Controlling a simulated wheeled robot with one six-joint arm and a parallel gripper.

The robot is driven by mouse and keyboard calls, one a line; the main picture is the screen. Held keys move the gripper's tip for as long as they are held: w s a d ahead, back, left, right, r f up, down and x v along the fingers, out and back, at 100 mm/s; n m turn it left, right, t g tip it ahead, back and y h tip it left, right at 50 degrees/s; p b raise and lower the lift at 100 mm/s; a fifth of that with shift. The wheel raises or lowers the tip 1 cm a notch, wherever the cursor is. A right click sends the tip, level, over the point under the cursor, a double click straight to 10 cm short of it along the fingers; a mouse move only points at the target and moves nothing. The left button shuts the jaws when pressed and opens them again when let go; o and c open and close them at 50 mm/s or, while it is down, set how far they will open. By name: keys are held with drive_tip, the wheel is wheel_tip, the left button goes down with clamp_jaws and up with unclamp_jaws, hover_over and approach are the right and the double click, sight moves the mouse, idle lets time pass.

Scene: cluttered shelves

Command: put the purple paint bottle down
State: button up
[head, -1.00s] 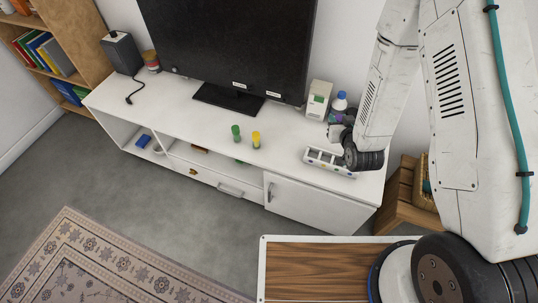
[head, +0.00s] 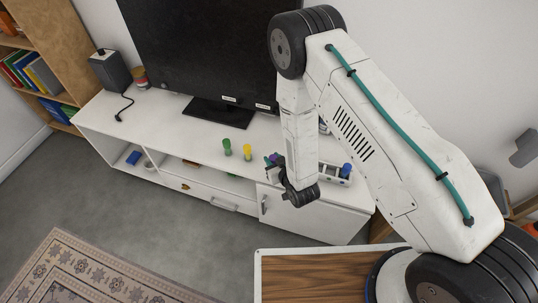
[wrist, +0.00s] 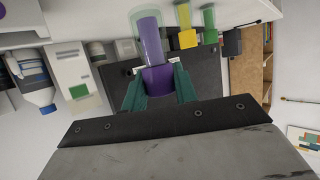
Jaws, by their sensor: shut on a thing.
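The purple paint bottle (wrist: 151,42) is between the green fingers of my gripper (wrist: 158,88), which is shut on its darker purple end. In the head view the bottle (head: 274,159) is small and partly hidden by my gripper (head: 277,168), near the front edge of the white cabinet (head: 180,128). I cannot tell whether it touches the cabinet top. A translucent green shape (wrist: 141,14) overlaps the bottle's far end in the wrist view. A yellow bottle (head: 247,150) and a green bottle (head: 227,147) stand in a row to its left.
A television (head: 200,55) stands behind the bottles. A dark speaker (head: 111,71) stands at the far left.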

drive_tip(key=shift+w+a+f, duration=0.25)
drive_tip(key=shift+w+f, duration=0.45)
drive_tip(key=shift+w, duration=0.2)
drive_tip(key=shift+w+a+f, duration=0.25)
drive_tip(key=shift+w+f, duration=0.4)
drive_tip(key=shift+w, duration=0.3)
drive_tip(key=shift+w+a+f, duration=0.25)
drive_tip(key=shift+w+f, duration=0.45)
drive_tip(key=shift+w, duration=0.2)
drive_tip(key=shift+f, duration=0.1)
drive_tip(key=o, duration=1)
drive_tip(key=shift+c, duration=0.2)
